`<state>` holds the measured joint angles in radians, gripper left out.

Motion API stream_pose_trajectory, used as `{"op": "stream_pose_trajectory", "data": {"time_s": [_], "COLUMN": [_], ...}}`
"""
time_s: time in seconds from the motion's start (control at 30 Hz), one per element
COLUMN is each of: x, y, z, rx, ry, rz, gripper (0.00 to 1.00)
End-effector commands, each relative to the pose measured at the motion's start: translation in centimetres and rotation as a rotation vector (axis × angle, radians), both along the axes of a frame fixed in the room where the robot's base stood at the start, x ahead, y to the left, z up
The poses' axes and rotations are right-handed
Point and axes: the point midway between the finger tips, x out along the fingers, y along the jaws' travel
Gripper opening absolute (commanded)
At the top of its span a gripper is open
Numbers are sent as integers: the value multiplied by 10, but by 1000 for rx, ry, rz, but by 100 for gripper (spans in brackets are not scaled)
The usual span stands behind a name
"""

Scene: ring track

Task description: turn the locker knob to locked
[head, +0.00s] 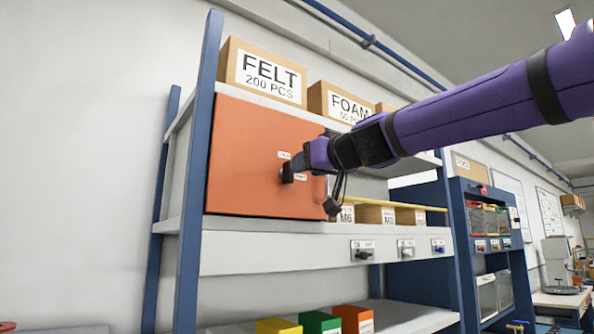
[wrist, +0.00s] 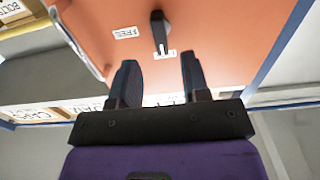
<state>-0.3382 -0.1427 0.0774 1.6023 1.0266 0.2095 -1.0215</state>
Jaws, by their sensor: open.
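The locker is an orange box front (head: 245,150) on the upper shelf, and its face fills the top of the wrist view (wrist: 220,40). Its black knob (wrist: 159,32) is a narrow bar that stands lengthwise up the wrist picture. One small white label (wrist: 125,32), seemingly reading FREE, is left of it; another (wrist: 165,54) is at its lower end, too small to read. In the head view the knob (head: 287,173) is partly hidden by my gripper (head: 297,163). In the wrist view my gripper (wrist: 158,66) is open and empty, its fingers apart on either side below the knob.
Several small knobs (head: 363,254) line the shelf edge below. A blue post (head: 197,170) stands left.

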Motion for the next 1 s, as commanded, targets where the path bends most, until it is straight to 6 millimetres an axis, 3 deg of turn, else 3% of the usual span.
{"op": "stream_pose_trajectory", "data": {"time_s": [0.1, 0.3, 1.0], "x": [-16, -31, -36], "y": [-11, -21, -25], "z": [1, 0, -3], "rx": [1, 0, -3], "ry": [-2, 0, 5], "rz": [0, 1, 0], "gripper": [43, 43, 43]}}
